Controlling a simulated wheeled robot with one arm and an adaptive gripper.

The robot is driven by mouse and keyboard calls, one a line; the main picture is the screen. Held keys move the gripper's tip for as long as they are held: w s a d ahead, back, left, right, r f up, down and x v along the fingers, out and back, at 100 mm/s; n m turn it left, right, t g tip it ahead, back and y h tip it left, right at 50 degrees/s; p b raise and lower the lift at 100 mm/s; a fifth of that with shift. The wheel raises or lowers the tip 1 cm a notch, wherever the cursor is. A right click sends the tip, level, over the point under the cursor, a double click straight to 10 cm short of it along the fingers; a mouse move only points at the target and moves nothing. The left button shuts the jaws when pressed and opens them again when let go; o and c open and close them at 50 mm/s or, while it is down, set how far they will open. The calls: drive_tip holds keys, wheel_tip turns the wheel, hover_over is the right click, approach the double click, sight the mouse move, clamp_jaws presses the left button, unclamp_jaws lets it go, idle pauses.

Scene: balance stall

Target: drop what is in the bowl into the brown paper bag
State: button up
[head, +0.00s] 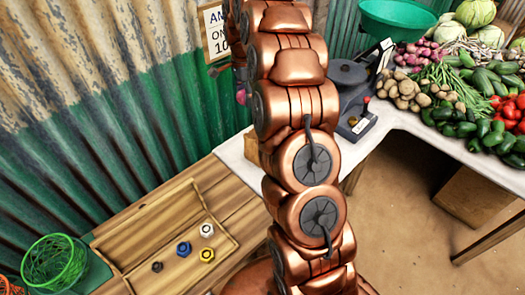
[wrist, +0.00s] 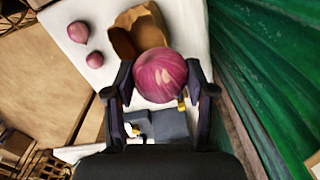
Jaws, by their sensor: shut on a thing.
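My gripper (wrist: 160,90) is shut on a large red onion (wrist: 160,73) in the wrist view. The brown paper bag (wrist: 128,40) stands open on the white table just beyond the onion. The onion covers part of the bag's near side, and I cannot tell its height above the table. In the head view my arm hides my gripper and most of that part of the table. A green bowl (head: 397,20) shows at the back in the head view; its inside looks empty from here. A small pink thing (head: 241,97) shows beside my arm there.
Two smaller onions (wrist: 79,32) (wrist: 95,60) lie left of the bag. A dark scale (head: 348,75) stands right of my arm. Vegetables (head: 460,90) crowd the right side. A corrugated green wall (wrist: 265,80) runs close on the right in the wrist view.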

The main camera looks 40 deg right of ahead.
drive_tip(key=s+d+f+m, duration=0.2)
drive_tip(key=d+f+m, duration=0.1)
drive_tip(key=f, duration=0.3)
drive_tip(key=s+d+f+m+b, duration=0.1)
drive_tip(key=s+d+f+m, duration=0.1)
drive_tip(key=f, duration=0.5)
drive_tip(key=shift+s+d+m, duration=0.2)
drive_tip(key=shift+d+m, duration=0.2)
drive_tip(key=shift+d, duration=0.15)
drive_tip(key=o, duration=1.4)
wheel_tip(320, 180, up, 12)
